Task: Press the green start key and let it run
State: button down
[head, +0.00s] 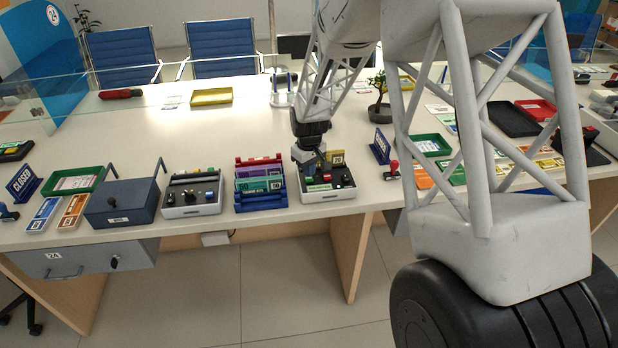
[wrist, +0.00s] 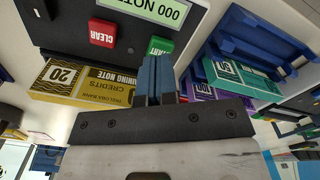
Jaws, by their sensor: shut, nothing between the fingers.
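The green start key (wrist: 160,46) sits on the dark top of a note counter (wrist: 212,12), beside a red CLEAR key (wrist: 102,32). The counter's lit display (wrist: 142,10) reads 000 notes. My gripper (wrist: 157,60) is shut and empty, its blue fingertips right at the green key in the wrist view and covering part of it. I cannot tell whether they touch it or press it down. In the head view my gripper (head: 310,163) is low over the counter (head: 342,194) near the front edge of the desk.
A yellow 20-credit note bundle (wrist: 82,83) is at the counter, close to my gripper. A blue rack (head: 262,202) with coloured note bundles stands just left. A grey cash box (head: 122,203) and a device with knobs (head: 191,193) are further left. The desk's middle is clear.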

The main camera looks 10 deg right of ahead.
aim_at(309, 179)
jog(key=shift+f, duration=0.95)
dwell(0.5)
jog(key=shift+r, duration=0.1)
notch_tip(309, 179, up, 9)
dwell(1.5)
dwell(0.5)
jog(key=s+d+r+m+t, duration=0.1)
jog(key=s+d+r+m, duration=0.25)
jog(key=s+r, duration=1.35)
jog(key=s+d+r+m+t, duration=0.1)
jog(key=s+d+m, duration=0.1)
jog(key=s, duration=2.3)
jog(key=shift+r+m+t, duration=0.15)
jog(key=shift+m+t, duration=0.15)
jog(key=shift+m, duration=0.05)
